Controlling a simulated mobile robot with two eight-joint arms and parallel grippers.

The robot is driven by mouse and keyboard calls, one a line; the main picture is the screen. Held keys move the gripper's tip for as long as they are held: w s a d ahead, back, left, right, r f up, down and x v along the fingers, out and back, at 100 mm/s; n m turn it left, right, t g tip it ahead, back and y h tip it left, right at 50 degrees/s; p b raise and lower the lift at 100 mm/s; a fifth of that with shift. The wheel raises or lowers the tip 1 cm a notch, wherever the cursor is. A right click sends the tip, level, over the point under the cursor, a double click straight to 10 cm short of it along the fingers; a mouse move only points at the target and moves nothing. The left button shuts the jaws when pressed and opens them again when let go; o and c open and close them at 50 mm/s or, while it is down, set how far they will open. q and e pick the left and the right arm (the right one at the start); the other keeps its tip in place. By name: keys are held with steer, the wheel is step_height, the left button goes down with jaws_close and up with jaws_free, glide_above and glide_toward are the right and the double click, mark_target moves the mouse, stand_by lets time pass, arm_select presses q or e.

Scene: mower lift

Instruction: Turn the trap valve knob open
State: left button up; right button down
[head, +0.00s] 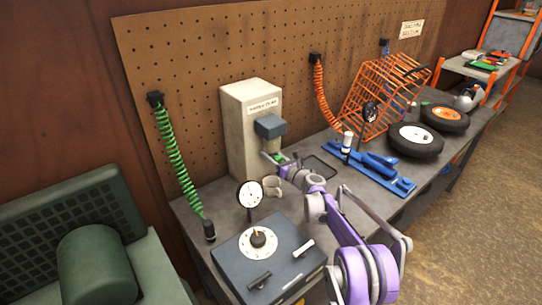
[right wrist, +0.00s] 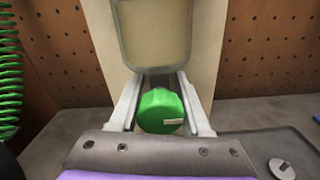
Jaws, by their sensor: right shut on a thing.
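The trap valve knob is a green round knob (right wrist: 160,110) with a small pale label, below a clear bowl (right wrist: 155,35) in the right wrist view. In the head view only a bit of green shows at the gripper. The bowl hangs under a blue-grey housing (head: 270,126) on a beige upright block (head: 240,130). My right gripper (head: 274,158) has its two fingers on either side of the knob and is shut on it; it also shows in the right wrist view (right wrist: 161,112). How far the knob is turned cannot be told. My left gripper is not in view.
A blue-grey box with a dial (head: 258,242) and a round gauge (head: 250,194) stand at the front of the bench. A green coiled hose (head: 178,160) hangs left. A blue jack (head: 375,170), orange rack (head: 385,90) and wheels (head: 415,140) lie right.

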steer(key=n, duration=0.4)
steer(key=shift+p, duration=0.3)
steer(key=shift+c, duration=1.9)
jaws_free()
steer(key=b+v, duration=0.2)
steer(key=v, duration=0.9)
